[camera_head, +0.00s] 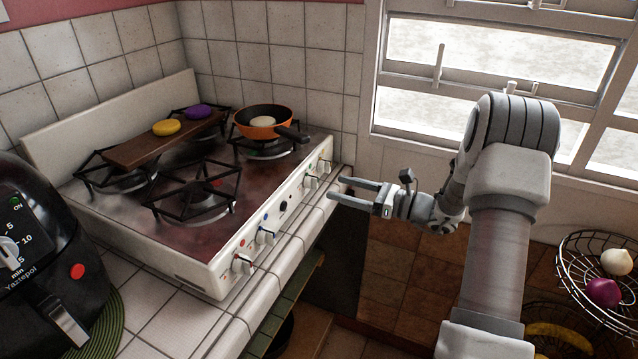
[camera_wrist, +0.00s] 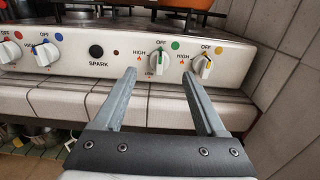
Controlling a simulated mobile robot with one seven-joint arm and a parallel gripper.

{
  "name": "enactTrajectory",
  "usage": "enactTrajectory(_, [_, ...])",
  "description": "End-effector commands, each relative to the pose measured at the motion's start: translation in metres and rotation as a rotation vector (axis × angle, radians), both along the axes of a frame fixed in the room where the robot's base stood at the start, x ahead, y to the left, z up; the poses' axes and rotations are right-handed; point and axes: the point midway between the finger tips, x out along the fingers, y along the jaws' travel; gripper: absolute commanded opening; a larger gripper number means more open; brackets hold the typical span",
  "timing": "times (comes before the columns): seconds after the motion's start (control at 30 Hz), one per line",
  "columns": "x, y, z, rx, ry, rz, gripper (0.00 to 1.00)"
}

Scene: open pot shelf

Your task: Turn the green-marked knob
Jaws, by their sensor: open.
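The green-marked knob (camera_wrist: 158,61) is a white dial on the stove's front panel, with a green dot at its upper right. In the head view it is the small knob (camera_head: 311,181) second from the panel's far end. My gripper (camera_head: 337,188) is open and empty in front of the panel, its fingers pointing at it. In the wrist view my gripper (camera_wrist: 159,75) has the green-marked knob between its fingertips in the picture. The head view shows a gap between the tips and the panel, so the fingers are not around the knob.
The yellow-marked knob (camera_wrist: 203,66) sits close on the right, near the right fingertip in the picture. The black spark button (camera_wrist: 96,51), blue knob (camera_wrist: 46,53) and red knob (camera_wrist: 10,51) lie left. A tiled ledge (camera_wrist: 150,104) juts below the panel. An orange pan (camera_head: 262,130) stands on the stove.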

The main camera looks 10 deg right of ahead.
Motion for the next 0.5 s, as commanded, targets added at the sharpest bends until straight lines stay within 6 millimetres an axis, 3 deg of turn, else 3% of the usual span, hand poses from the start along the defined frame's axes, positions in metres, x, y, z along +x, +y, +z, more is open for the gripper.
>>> enactTrajectory(0.2, [0.024,0.035,-0.001,-0.001,0.001,0.002,0.73])
enactTrajectory(0.5, [0.038,0.053,0.000,-0.001,0.001,0.000,0.73])
